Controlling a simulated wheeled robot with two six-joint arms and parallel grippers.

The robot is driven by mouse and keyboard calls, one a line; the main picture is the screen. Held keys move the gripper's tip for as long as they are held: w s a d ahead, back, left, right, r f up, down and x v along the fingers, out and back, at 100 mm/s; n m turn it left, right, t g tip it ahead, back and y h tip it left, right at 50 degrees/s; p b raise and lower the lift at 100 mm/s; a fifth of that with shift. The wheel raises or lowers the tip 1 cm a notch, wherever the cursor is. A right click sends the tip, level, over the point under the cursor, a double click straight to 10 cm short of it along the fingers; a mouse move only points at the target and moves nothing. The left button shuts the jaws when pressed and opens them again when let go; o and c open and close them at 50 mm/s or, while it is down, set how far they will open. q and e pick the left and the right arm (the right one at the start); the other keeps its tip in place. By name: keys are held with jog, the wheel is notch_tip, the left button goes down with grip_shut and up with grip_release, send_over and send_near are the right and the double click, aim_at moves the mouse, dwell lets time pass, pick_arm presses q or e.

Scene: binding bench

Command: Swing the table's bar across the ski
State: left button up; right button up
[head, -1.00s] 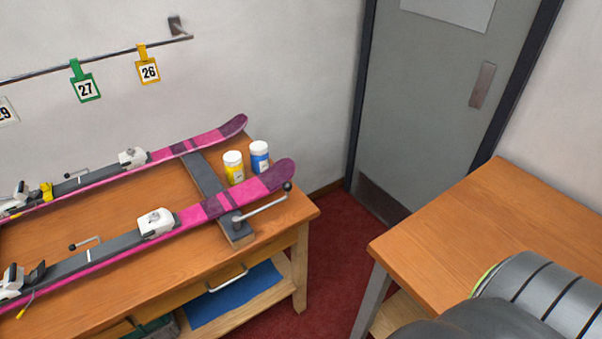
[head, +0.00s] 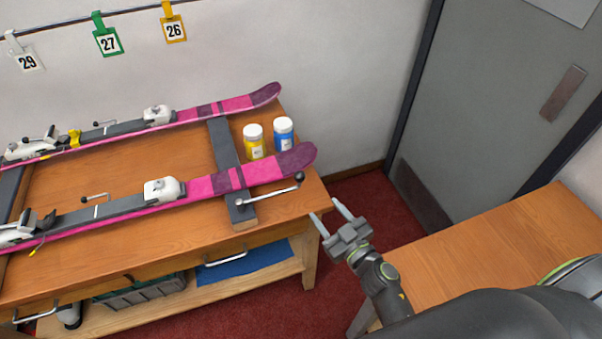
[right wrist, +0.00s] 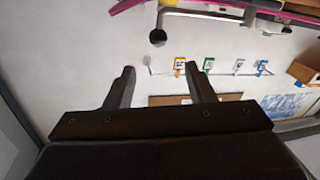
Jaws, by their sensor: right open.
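Two pink skis lie on the wooden bench, the near ski (head: 215,186) and the far ski (head: 200,113). A metal bar (head: 268,194) with a dark ball knob (head: 300,176) is pivoted on the grey cross support (head: 228,160), in front of the near ski's tip. The bar points right, roughly along the ski, not across it. It also shows in the right wrist view (right wrist: 205,14), with its knob (right wrist: 158,37) at the top. My right gripper (head: 330,218) is open and empty, right of the bench corner and apart from the knob. My left gripper is not in view.
Yellow (head: 255,142) and blue (head: 284,134) bottles stand behind the near ski's tip. A second wooden table (head: 490,245) is at the right. Below the bench top are a drawer handle (head: 226,258) and a shelf.

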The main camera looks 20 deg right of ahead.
aim_at(303, 180)
jog(key=b+x, duration=0.1)
jog(key=x, duration=1.3)
jog(key=shift+w+d+f, duration=0.1)
jog(key=shift+f, duration=0.05)
grip_shut()
